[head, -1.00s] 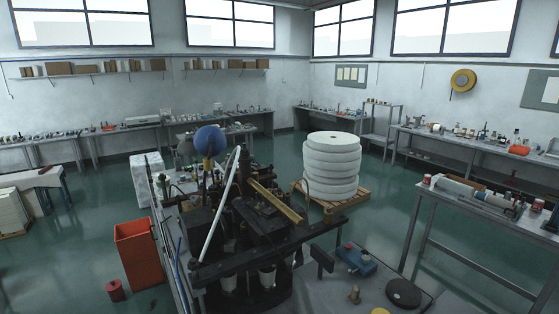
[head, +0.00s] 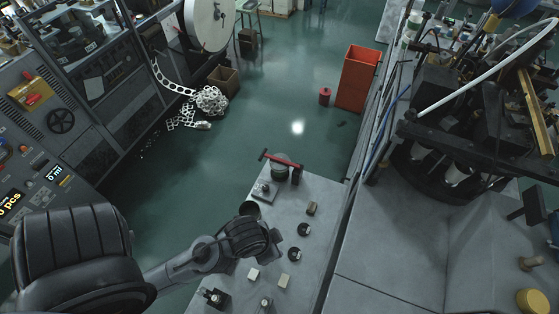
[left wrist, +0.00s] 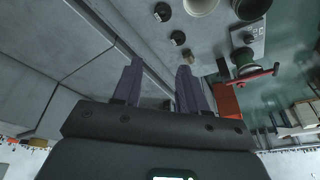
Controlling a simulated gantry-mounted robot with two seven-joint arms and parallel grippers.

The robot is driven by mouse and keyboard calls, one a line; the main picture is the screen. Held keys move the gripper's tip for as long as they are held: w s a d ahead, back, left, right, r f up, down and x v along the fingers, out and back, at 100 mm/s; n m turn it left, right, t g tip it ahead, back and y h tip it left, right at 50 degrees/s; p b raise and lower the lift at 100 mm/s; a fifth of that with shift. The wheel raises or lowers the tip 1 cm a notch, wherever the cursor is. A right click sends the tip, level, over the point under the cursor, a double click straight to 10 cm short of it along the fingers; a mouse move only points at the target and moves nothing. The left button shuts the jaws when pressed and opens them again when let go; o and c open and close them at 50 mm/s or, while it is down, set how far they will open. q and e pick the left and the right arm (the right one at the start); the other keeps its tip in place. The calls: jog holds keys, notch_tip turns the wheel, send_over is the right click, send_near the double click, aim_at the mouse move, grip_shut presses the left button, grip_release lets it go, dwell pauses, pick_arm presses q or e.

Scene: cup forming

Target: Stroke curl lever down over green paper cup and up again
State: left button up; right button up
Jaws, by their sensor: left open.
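The curl lever (head: 283,160) is a red bar across a small bench tool, and shows roughly level. A dark green round body (head: 280,175) sits under it; whether this is the green paper cup I cannot tell. In the left wrist view the red lever (left wrist: 248,77) and green body (left wrist: 243,57) are right of the fingers. My left gripper (left wrist: 160,66) is open, with nothing between its two fingers. In the head view my left arm reaches over the bench, short of the lever; its fingertips are hidden there. My right gripper is not in view.
The grey bench (head: 308,190) holds small black fittings (head: 303,229) and pale blocks (head: 284,281). A dark cup-shaped opening (head: 250,208) is beside my left wrist. A black machine (head: 450,120) stands at right. The red bin (head: 357,78) and open floor are beyond.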

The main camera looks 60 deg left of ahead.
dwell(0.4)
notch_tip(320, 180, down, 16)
jog(key=b, duration=1.6)
pick_arm(q)
jog(key=t+y, duration=0.6)
jog(key=y, duration=0.6)
send_near(262, 156)
jog(key=f, duration=0.1)
jog(key=shift+n, duration=0.3)
jog(key=b+x, duration=0.1)
jog(key=x, duration=0.9)
jog(key=shift+a+r, duration=0.1)
jog(key=shift+a, duration=0.05)
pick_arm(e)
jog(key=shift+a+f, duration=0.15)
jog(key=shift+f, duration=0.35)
